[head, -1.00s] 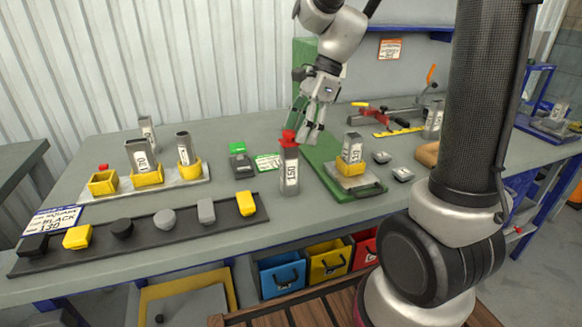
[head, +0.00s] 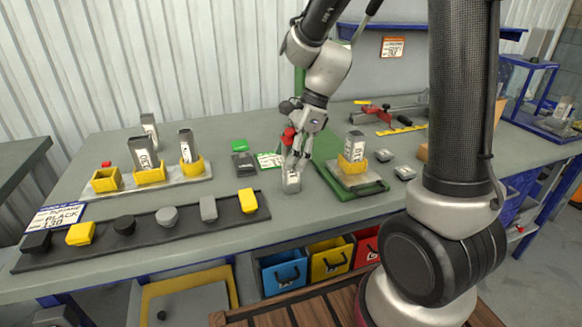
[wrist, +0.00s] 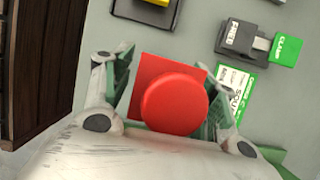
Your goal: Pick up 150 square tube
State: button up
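The grey square tube with a red cap (head: 288,134) stands upright on the table. Its label, reading 150 in the earlier head view, is now mostly covered by my fingers; its lower end (head: 291,183) shows below them. My gripper (head: 296,158) points down over it with a finger on either side. In the wrist view the square red top with its round knob (wrist: 172,98) lies between my open fingers (wrist: 165,105). Narrow gaps seem to show beside the cap, and contact lower down is hidden.
Close by are a green board (head: 322,147), a tube in a yellow holder (head: 353,152) on a tray, and a green-and-white card (head: 268,160). Left stand several tubes and yellow holders on a rack (head: 205,178) and a dark strip of caps (head: 185,221).

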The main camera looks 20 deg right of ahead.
jog(key=c, duration=1)
jog(key=shift+o, duration=0.2)
jog(key=shift+r, duration=0.1)
